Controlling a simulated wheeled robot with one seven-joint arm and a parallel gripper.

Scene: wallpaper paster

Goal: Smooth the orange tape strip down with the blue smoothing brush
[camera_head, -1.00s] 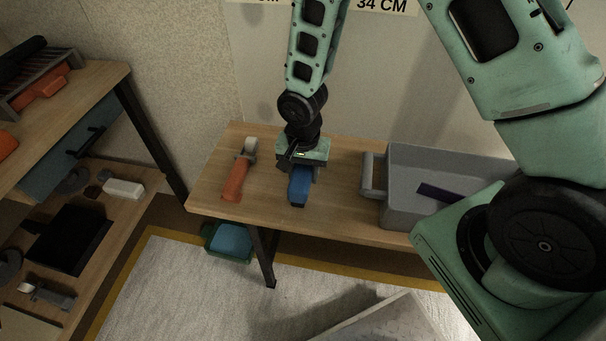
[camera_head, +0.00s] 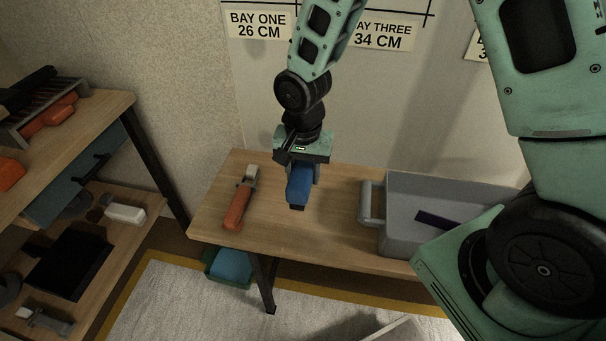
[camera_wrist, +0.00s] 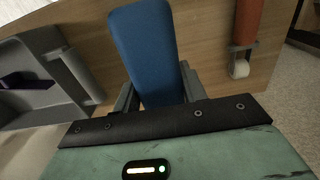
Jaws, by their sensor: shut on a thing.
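The blue smoothing brush (camera_head: 299,187) is held in my gripper (camera_head: 303,172), above the wooden bench (camera_head: 330,241). In the wrist view my gripper (camera_wrist: 160,98) is shut on the blue handle (camera_wrist: 146,50), which points away from the palm. The brush's working end is hidden by the gripper. No orange tape strip can be made out on the wall in either view.
An orange-handled tool (camera_head: 239,204) with a white end lies on the bench to the left. A grey bin (camera_head: 400,240) with a dark purple thing inside stands to the right. Bay labels (camera_head: 259,25) are on the wall behind. A shelf unit (camera_head: 110,107) stands left.

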